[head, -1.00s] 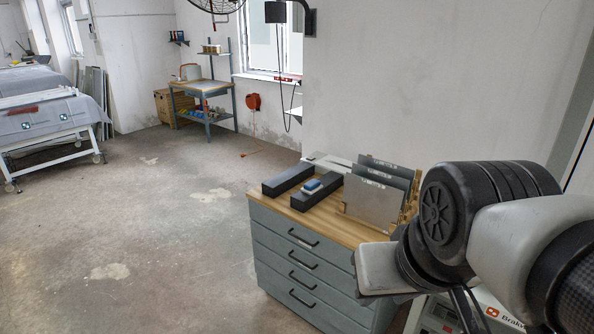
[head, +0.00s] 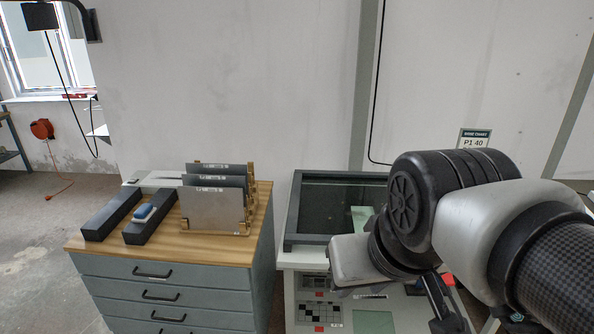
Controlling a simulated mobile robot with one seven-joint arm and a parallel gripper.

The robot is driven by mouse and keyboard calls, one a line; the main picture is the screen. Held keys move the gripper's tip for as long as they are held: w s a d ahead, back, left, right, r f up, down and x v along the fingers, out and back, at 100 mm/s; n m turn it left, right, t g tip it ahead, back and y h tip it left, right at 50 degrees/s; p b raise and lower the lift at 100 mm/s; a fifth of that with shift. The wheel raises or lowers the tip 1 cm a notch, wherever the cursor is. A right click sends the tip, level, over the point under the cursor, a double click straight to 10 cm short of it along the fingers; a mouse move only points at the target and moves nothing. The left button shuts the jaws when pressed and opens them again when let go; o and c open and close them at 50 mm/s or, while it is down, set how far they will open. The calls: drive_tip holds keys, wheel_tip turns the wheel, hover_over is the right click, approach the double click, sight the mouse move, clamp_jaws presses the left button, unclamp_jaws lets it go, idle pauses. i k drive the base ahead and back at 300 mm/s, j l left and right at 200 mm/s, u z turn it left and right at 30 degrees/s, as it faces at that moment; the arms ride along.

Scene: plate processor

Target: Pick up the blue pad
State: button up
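The blue pad (head: 144,211) is small, with a pale lower layer, and lies on top of a dark grey block (head: 152,225) on the wooden top of a drawer cabinet. In the head view my arm fills the right side, well to the right of the pad and apart from it. My gripper's fingers are not clearly visible, so whether they are open or shut does not show.
A second dark block (head: 111,214) lies left of the pad's block. Several metal plates (head: 213,211) stand in a wooden rack to its right. The drawer cabinet (head: 165,275) adjoins a processor machine (head: 292,232) with a dark glass lid. Open floor lies to the left.

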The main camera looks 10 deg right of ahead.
sight(145, 212)
drive_tip(key=i+j, duration=0.2)
drive_tip(key=j, duration=0.25)
drive_tip(key=i+j+z, duration=0.1)
drive_tip(key=i+j, duration=0.15)
drive_tip(key=j, duration=0.25)
drive_tip(key=i+j, duration=0.2)
drive_tip(key=j, duration=0.3)
drive_tip(key=i+j+z, duration=0.1)
drive_tip(key=j, duration=0.4)
drive_tip(key=i+j, duration=0.3)
drive_tip(key=j, duration=0.2)
drive_tip(key=i+j+z, duration=0.1)
drive_tip(key=j, duration=0.4)
drive_tip(key=i+j, duration=0.25)
drive_tip(key=j, duration=0.25)
drive_tip(key=i+j, duration=0.2)
drive_tip(key=j, duration=0.35)
drive_tip(key=z, duration=0.05)
